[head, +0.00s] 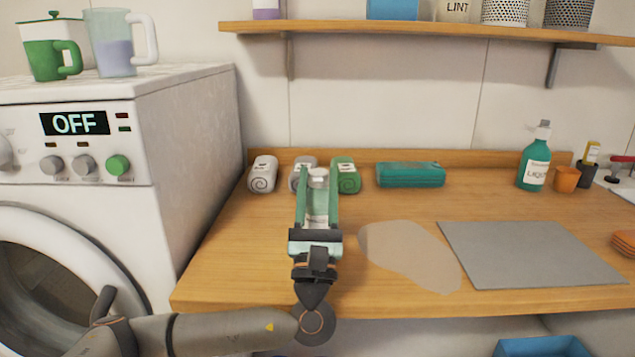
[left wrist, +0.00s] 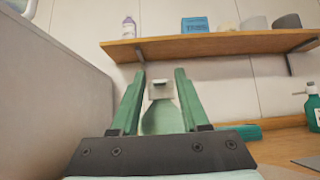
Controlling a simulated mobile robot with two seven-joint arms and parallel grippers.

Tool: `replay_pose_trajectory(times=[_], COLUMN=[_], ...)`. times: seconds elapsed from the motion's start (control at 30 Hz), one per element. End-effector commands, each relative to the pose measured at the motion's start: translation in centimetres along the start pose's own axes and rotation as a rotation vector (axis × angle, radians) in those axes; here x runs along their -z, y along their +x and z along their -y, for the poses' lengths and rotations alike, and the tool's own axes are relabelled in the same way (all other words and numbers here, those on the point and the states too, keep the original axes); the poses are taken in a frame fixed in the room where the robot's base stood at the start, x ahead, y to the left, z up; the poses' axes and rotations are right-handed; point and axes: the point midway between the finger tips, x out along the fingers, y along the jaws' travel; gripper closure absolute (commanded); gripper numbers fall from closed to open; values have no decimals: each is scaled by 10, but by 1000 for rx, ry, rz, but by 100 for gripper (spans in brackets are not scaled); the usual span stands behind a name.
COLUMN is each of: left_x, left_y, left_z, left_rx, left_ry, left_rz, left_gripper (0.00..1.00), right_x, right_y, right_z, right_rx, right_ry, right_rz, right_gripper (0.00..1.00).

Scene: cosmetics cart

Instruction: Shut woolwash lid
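A pale green bottle with a white cap, which I take to be the woolwash (head: 317,205), stands on the wooden counter. Its label is too small to read. The white cap (left wrist: 160,89) shows a dark slot near its top in the left wrist view; I cannot tell how far the lid stands open. My left gripper (head: 318,172) points away over the counter, its green fingers spread apart on either side of the bottle. In the left wrist view the fingers (left wrist: 160,74) flank the cap with gaps at both sides. My right gripper is not in view.
Rolled towels (head: 263,174) and a green roll (head: 346,176) lie behind the bottle. A teal pack (head: 410,175) and a teal liquid bottle (head: 535,165) stand further right. A grey mat (head: 530,255) lies right of a pale puddle-like patch (head: 408,255). The washing machine (head: 190,130) stands left.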

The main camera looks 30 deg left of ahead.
Motion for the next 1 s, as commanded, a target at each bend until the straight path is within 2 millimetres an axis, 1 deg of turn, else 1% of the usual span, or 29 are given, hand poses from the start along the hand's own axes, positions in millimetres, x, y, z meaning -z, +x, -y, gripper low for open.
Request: replay_pose_trajectory(times=[0.27,0.37,0.47,0.67,0.73,0.77,0.8,0.87,1.0], left_x=[-2,-1,0,1,1,1,1,0,0], left_y=[1,-5,-19,-63,-78,-84,-92,-102,-118], left_z=[0,0,0,0,0,0,0,0,0], left_rx=[-2,-1,0,0,0,-1,-1,-1,-1], left_ry=[-1,-1,-3,-2,-3,-2,-2,-2,-1], left_rz=[5,4,1,-2,-1,-3,-2,-1,1], left_gripper=[50,50,50,50,50,50,50,50,50], right_x=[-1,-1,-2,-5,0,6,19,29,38], right_y=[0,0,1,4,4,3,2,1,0], right_z=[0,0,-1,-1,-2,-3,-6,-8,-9], right_rx=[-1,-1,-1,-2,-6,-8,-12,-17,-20], right_ry=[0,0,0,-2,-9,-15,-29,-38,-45], right_rz=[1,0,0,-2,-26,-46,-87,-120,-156], right_gripper=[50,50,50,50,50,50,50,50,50])
